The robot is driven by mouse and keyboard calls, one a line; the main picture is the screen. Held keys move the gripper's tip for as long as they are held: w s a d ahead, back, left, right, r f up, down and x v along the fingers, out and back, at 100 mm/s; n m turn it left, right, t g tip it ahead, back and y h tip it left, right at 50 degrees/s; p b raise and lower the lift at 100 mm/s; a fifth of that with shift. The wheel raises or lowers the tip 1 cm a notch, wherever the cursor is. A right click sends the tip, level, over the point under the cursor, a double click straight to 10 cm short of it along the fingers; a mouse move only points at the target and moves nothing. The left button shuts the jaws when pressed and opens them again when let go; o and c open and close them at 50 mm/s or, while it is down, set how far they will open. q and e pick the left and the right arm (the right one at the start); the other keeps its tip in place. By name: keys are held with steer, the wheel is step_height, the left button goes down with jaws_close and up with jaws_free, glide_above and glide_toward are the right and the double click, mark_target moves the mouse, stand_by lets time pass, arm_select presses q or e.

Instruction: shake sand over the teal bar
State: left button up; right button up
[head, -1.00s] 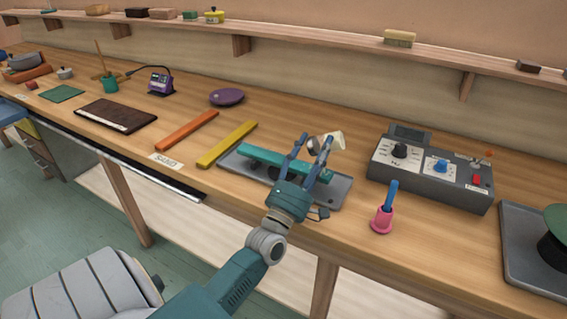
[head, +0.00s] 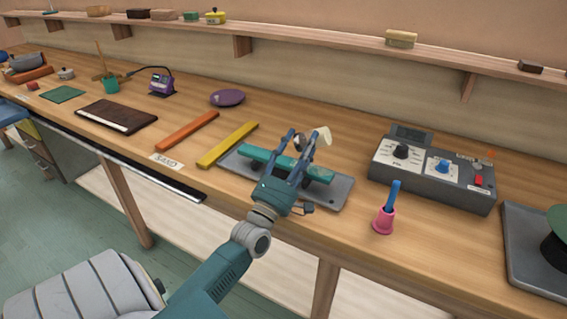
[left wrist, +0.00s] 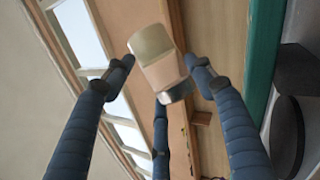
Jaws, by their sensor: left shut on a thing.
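The teal bar (head: 262,157) lies on dark supports over a grey metal tray (head: 338,192) on the bench. My left gripper (head: 305,142) is shut on a small cream shaker (head: 323,135) with a silvery end, held above the bar. The shaker is tilted, its silvery end towards the left in the head view. In the left wrist view the shaker (left wrist: 160,60) sits between the blue fingers, and the teal bar (left wrist: 264,60) runs down the right side. No falling sand can be made out. My gripper hides part of the bar. My right gripper is not in view.
A yellow bar (head: 228,144) and an orange bar (head: 188,131) lie left of the tray. A "SAND" label (head: 166,161) is near the front edge.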

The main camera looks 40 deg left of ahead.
arm_select(q)
steer(key=shift+s+a+b, duration=0.2)
steer(key=shift+a+b, duration=0.05)
steer(key=shift+a, duration=0.5)
steer(key=shift+s+a+b, duration=0.15)
steer(key=shift+a+b, duration=0.05)
steer(key=shift+a, duration=0.6)
steer(key=shift+s+a+b, duration=0.2)
steer(key=shift+a+b, duration=0.05)
steer(key=shift+a, duration=0.5)
steer(key=shift+s+a+b, duration=0.2)
steer(key=shift+a+b, duration=0.1)
steer(key=shift+a, duration=0.55)
steer(key=shift+s+a+b, duration=0.2)
steer(key=shift+a+b, duration=0.05)
steer(key=shift+a, duration=0.55)
